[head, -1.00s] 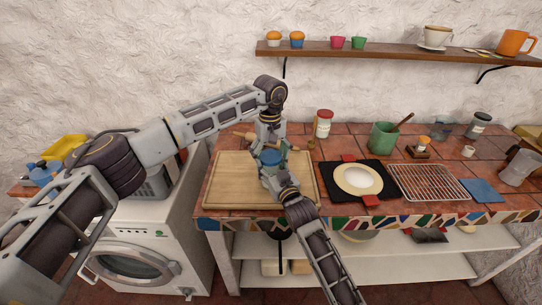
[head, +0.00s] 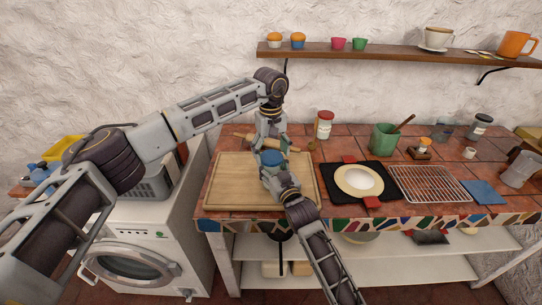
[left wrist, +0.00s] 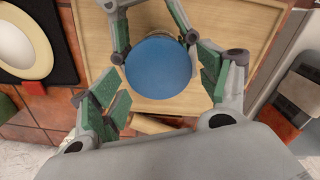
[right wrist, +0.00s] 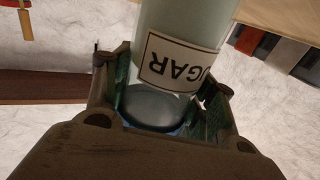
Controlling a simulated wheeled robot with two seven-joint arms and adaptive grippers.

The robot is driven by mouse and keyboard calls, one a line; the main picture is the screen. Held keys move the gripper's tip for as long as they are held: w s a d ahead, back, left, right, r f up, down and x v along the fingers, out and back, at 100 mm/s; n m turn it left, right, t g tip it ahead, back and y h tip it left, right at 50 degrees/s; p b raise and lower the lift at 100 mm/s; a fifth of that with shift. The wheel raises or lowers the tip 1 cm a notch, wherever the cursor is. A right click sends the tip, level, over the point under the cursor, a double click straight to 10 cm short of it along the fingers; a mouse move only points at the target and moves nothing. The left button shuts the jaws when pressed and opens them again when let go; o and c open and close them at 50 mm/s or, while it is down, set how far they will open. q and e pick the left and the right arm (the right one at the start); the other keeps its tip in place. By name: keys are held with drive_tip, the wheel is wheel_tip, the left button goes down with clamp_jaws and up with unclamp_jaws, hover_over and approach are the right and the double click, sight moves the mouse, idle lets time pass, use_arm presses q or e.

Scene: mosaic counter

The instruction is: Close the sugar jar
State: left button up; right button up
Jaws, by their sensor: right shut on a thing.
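The sugar jar (right wrist: 190,25) is pale glass with a "SUGAR" label, shown upside down in the right wrist view. My right gripper (right wrist: 160,95) is shut on the jar, above the cutting board. A round blue lid (left wrist: 158,66) covers the jar's top in the left wrist view; it also shows in the head view (head: 270,157). I cannot tell how tightly it sits. My left gripper (left wrist: 160,90) is open above the jar, its fingers apart on either side of the lid, with visible gaps. It points down in the head view (head: 272,145).
The wooden cutting board (head: 228,185) lies under the jar. A rolling pin (head: 243,137) lies behind it, near a red-lidded jar (head: 324,125). A plate on a black mat (head: 335,182) and a wire rack (head: 428,184) stand to the right.

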use_arm(q)
drive_tip(key=shift+r, duration=0.9)
drive_tip(key=shift+c, duration=0.4)
drive_tip(key=c, duration=1.3)
drive_tip(key=shift+f, duration=1)
drive_tip(key=shift+r, duration=2.05)
